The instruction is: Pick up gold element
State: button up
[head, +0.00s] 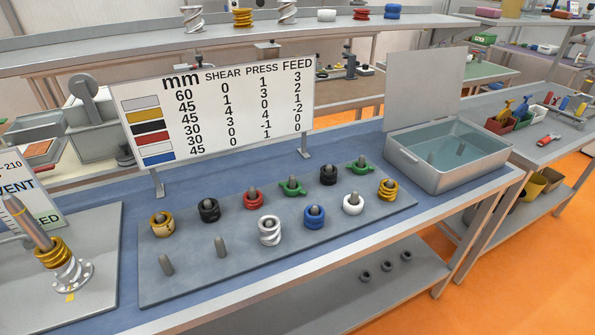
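Two gold elements sit on pegs of the grey peg board (330,235). One gold element (161,226) is at the left end of the back row, with a small dark mark on its front. The other, ridged gold element (387,191) is at the right end of the board. One more gold spiral (243,18) stands on the back shelf. My gripper is not in view.
A sign (215,110) stands behind the board. An open-lidded tub of liquid (450,155) stands at right. Space above the board is clear.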

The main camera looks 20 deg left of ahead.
aim_at(165, 229)
jog(key=u, duration=1.75)
jog(key=i+j+z, duration=0.3)
jog(key=j, duration=0.3)
jog(key=i+j+z, duration=0.1)
jog(key=i+j, duration=0.2)
